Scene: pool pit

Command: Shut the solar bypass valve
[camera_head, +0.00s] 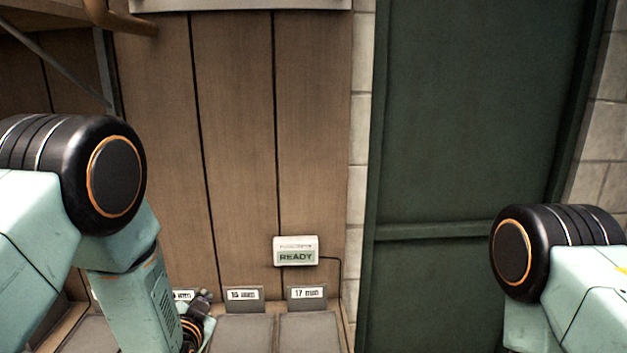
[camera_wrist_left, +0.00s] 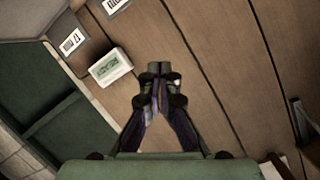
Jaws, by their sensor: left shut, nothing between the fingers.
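No solar bypass valve can be made out in either view. My left gripper (camera_head: 203,305) is low at the left in the head view, in front of the wood panel wall near the small size labels. In the left wrist view its fingers (camera_wrist_left: 160,72) are together and empty, pointing at the brown panels. My right arm shows at the right edge of the head view, but its gripper is out of the picture.
A white box reading READY (camera_head: 296,251) is on the panel wall (camera_head: 235,130); it also shows in the left wrist view (camera_wrist_left: 111,67). Below are grey trays (camera_head: 308,332) with labels, one reading 17 mm (camera_head: 307,293). A copper pipe (camera_head: 120,20) runs top left. A dark green door (camera_head: 465,120) stands right.

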